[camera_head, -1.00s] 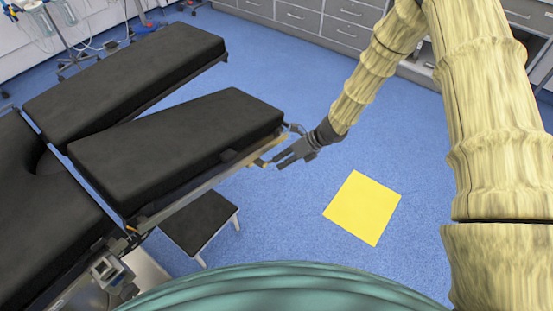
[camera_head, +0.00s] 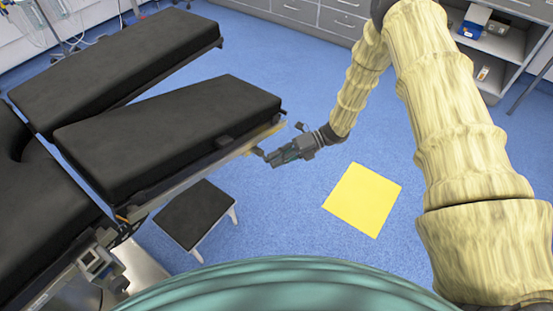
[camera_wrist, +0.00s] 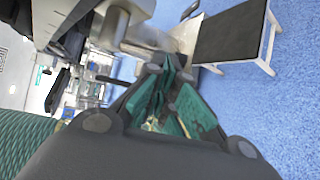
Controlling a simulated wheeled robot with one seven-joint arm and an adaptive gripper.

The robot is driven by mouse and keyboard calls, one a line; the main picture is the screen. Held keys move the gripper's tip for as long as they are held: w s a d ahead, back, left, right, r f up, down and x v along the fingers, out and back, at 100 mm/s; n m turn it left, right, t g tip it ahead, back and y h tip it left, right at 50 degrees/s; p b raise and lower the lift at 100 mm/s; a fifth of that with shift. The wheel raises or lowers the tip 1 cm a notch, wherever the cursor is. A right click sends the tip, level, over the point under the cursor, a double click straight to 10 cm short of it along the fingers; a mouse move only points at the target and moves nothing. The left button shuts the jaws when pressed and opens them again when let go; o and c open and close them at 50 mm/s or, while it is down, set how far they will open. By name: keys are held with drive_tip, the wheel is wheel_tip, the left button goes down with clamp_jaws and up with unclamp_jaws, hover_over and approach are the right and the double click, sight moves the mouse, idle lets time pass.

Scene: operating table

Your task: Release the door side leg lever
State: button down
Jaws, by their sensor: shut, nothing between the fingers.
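The operating table's nearer black leg section (camera_head: 165,135) extends to the right in the head view, with a pale yellowish rail (camera_head: 262,138) along its near right edge. My gripper (camera_head: 270,159) is just beyond that section's right end, pointing left, with its fingers shut and empty. A small dark end piece, perhaps the leg lever (camera_head: 257,152), shows beside the fingertips; I cannot tell if they touch. In the wrist view my gripper (camera_wrist: 168,82) has its teal finger pads near a dark bar (camera_wrist: 112,80), possibly that lever. The lever's mounting is unclear.
A black-topped step stool (camera_head: 195,213) stands under the leg section; it also shows in the wrist view (camera_wrist: 230,32). The second leg section (camera_head: 120,60) lies behind. A yellow floor square (camera_head: 362,200) is at right. Blue floor is clear around it; drawers (camera_head: 300,12) line the back.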

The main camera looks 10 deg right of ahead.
drive_tip(key=shift+s+a+f+m+g+y+b, duration=0.2)
drive_tip(key=shift+s+a+m+g+y+b, duration=0.1)
drive_tip(key=shift+y, duration=0.3)
drive_tip(key=b+v, duration=0.1)
drive_tip(key=v, duration=1.3)
drive_tip(key=shift+w, duration=0.1)
